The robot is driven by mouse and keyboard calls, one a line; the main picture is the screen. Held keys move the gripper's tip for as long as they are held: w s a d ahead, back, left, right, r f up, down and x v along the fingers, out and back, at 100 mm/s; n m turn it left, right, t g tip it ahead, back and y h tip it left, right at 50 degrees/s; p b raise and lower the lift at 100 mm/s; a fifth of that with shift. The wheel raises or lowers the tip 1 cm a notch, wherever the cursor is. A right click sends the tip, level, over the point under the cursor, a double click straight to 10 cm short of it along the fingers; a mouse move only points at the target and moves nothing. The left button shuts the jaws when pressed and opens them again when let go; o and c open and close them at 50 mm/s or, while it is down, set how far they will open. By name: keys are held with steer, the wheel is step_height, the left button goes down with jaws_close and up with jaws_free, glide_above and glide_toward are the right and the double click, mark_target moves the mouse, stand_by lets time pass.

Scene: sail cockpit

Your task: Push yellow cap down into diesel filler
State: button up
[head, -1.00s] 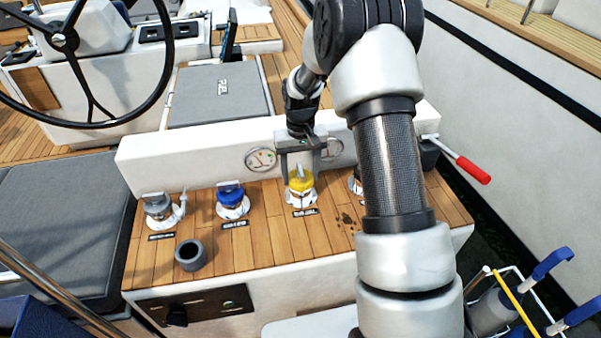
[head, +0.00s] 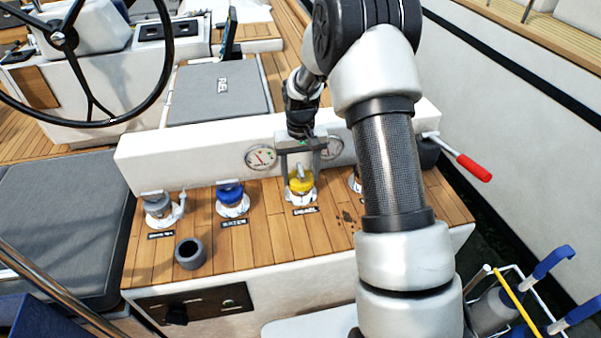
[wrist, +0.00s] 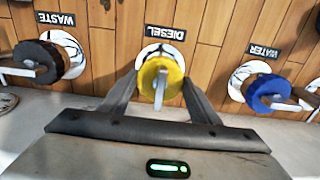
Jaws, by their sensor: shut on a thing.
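The yellow cap (head: 300,184) is at the diesel filler (head: 302,198), whose white flange shows around and below it. In the wrist view the yellow cap (wrist: 161,76) sits between my fingertips, with a pale handle on its top, over the white diesel flange (wrist: 150,54). My gripper (head: 300,172) points down at the cap from above, and its two fingers are shut on the cap's sides; it also shows in the wrist view (wrist: 160,84). The cap hides the filler opening, so I cannot tell how deep it sits.
The blue-capped water filler (head: 231,198) and grey-capped filler (head: 159,210) stand to the left. A dark-capped waste filler (wrist: 48,60) is on the other side. A loose grey cup (head: 190,254) stands on the wood in front. A red-handled lever (head: 472,167) juts out at right.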

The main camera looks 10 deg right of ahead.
steer(key=shift+f, duration=0.15)
steer(key=o, duration=0.9)
steer(key=shift+r+p, duration=3.55)
steer(key=shift+r, duration=2)
